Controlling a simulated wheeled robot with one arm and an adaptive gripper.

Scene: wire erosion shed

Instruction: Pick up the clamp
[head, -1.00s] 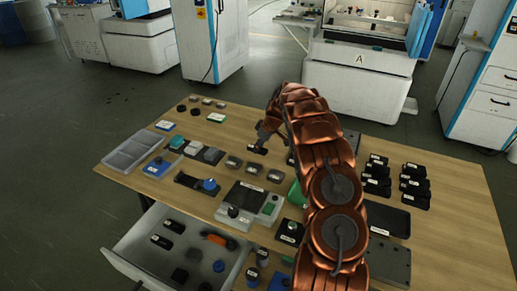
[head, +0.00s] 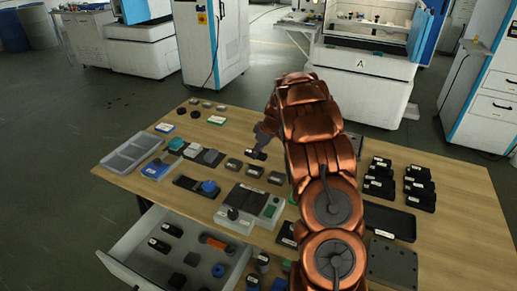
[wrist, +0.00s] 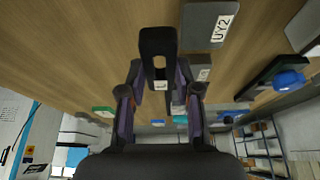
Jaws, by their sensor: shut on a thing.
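The clamp, a small black piece with a slot and a white label, is in the wrist view (wrist: 158,42), between the fingers and reaching out past their tips. My gripper (wrist: 160,85) is shut on it. In the head view, my gripper (head: 264,137) is over the far middle of the table, left of my copper arm. The clamp (head: 256,155) shows there as a small dark piece with a pale label below the fingers. I cannot tell whether it touches the tabletop.
Grey labelled blocks (head: 233,164) lie close by on the wooden table. Several black blocks (head: 380,180) and a dark tray (head: 390,222) are at right. An open drawer (head: 150,262) juts out in front. My arm hides the middle.

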